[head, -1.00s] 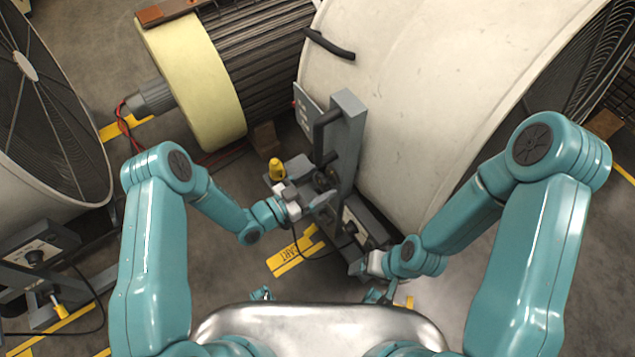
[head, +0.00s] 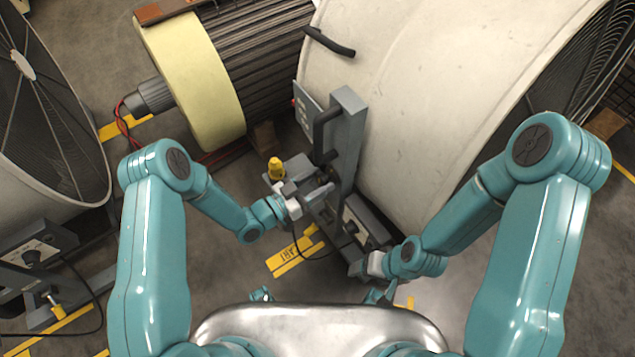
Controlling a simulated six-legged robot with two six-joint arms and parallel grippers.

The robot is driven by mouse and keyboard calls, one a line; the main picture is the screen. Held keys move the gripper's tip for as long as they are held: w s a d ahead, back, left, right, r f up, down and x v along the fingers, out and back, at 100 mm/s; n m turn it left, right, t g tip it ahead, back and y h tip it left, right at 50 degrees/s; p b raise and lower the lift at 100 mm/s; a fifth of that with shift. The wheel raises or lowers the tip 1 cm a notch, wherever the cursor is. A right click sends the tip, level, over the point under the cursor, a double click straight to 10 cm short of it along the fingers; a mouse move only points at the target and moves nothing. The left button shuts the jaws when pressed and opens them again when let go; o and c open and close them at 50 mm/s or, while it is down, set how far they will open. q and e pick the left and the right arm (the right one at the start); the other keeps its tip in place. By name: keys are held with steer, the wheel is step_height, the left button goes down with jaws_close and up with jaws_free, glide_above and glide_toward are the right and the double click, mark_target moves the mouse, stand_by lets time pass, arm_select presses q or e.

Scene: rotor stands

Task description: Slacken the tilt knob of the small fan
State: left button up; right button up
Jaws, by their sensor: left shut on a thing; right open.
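A white drum fan (head: 420,100) fills the upper right, carried by a grey upright bracket (head: 347,135). A second white drum fan (head: 50,185) stands at the left; I cannot tell from size alone which one is the small fan. My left gripper (head: 322,194) is at the near side of the bracket, shut on what appears to be the tilt knob, which its fingers mostly hide. My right gripper (head: 364,266) is open, low beside the bracket's foot, near a control box (head: 357,222).
A yellow knob (head: 276,168) sticks up left of the bracket. A large motor with a cream band (head: 205,85) lies behind. A yellow floor marking (head: 290,262) and a dark cable lie below my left gripper.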

arm_select(q)
steer(key=n+b, duration=0.2)
steer(key=n, duration=0.2)
steer(key=shift+f, duration=0.2)
steer(key=n+b, duration=0.2)
steer(key=n, duration=0.4)
steer(key=shift+w+a, duration=0.1)
steer(key=shift+a, duration=0.05)
steer(key=n+b, duration=0.1)
steer(key=n, duration=0.4)
steer(key=shift+f, duration=0.1)
steer(key=n, duration=0.5)
steer(key=shift+f+b, duration=0.1)
steer(key=shift+b, duration=0.25)
steer(key=shift+n, duration=0.3)
steer(key=o, duration=1.1)
steer(key=shift+c, duration=0.2)
